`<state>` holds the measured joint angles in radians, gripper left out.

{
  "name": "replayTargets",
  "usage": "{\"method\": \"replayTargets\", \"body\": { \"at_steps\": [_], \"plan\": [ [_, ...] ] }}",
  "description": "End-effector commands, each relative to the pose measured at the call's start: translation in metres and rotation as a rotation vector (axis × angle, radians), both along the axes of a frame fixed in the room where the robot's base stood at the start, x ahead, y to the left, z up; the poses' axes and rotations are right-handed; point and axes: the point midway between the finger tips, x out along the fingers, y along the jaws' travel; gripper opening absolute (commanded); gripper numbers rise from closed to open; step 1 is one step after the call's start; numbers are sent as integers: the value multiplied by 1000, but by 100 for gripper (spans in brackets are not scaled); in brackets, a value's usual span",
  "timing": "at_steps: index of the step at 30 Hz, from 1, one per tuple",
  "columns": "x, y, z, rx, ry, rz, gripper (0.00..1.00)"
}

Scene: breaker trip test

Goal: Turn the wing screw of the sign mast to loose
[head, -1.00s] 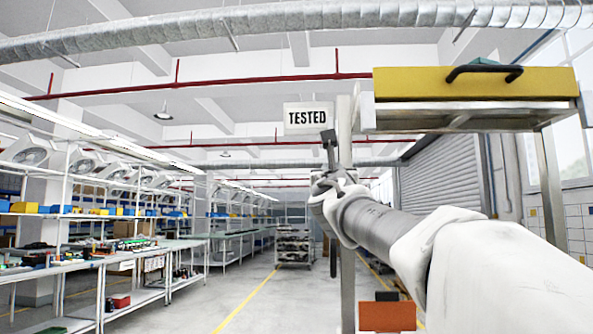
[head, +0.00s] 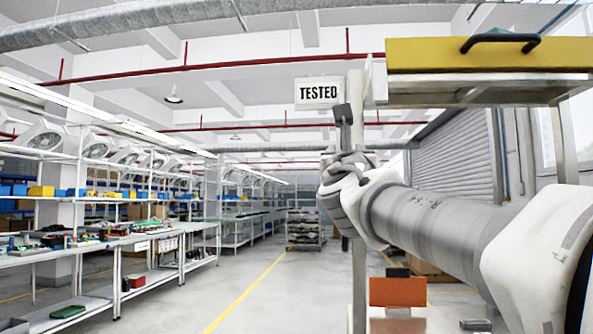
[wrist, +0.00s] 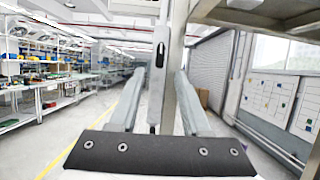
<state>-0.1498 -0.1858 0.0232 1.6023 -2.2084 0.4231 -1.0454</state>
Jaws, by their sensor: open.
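The sign mast (head: 358,282) is a tall grey post with a white "TESTED" sign (head: 317,90) at its top left. A dark upright tab (head: 342,114), which looks like the wing screw, stands at the mast's front below the sign. In the wrist view it seems to be the narrow grey upright piece with a black oval (wrist: 157,90), left of the post. My gripper (wrist: 159,74) is open, with one finger on each side of this piece. Its fingers also show in the head view (head: 345,154), just below the tab. Contact cannot be told.
A yellow drawer-like box (head: 480,68) with a black handle sits on a metal frame at upper right. An orange block (head: 397,292) is low beside the mast. Shelved benches (head: 120,240) line the left. The floor between is clear.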

Motion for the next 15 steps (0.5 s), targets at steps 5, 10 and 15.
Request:
{"method": "replayTargets", "body": {
  "at_steps": [5,10,15],
  "plan": [
    [-34,6,-13,-1,-2,1,48],
    [-61,12,-25,-1,-1,1,48],
    [-79,15,-32,-1,-1,1,48]
  ]
}}
